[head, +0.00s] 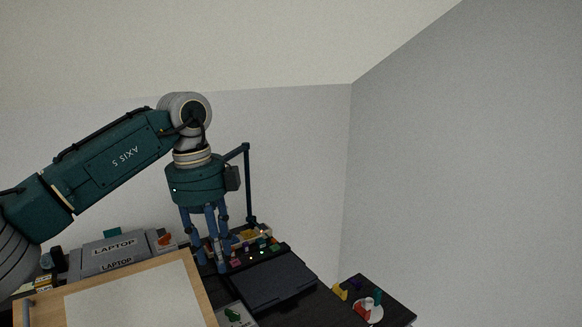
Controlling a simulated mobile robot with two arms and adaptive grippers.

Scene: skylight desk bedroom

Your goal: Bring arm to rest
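My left arm comes in from the left, raised and bent, and its gripper (211,262) points down over the desk area. Its blue fingers hang apart with a gap between them, and I see nothing held in them. The fingertips overlap the region between the wooden-framed board (130,293) and the dark flat panel (268,282); whether they touch anything I cannot tell. My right arm and gripper are not in view.
A grey box marked LAPTOP (112,252) stands at the back left. A tray of small colourful items (254,238) lies behind the panel, near a dark upright post (249,190). A small dark table (393,310) with a white plate (368,313) stands at the right. Sloped ceiling is above.

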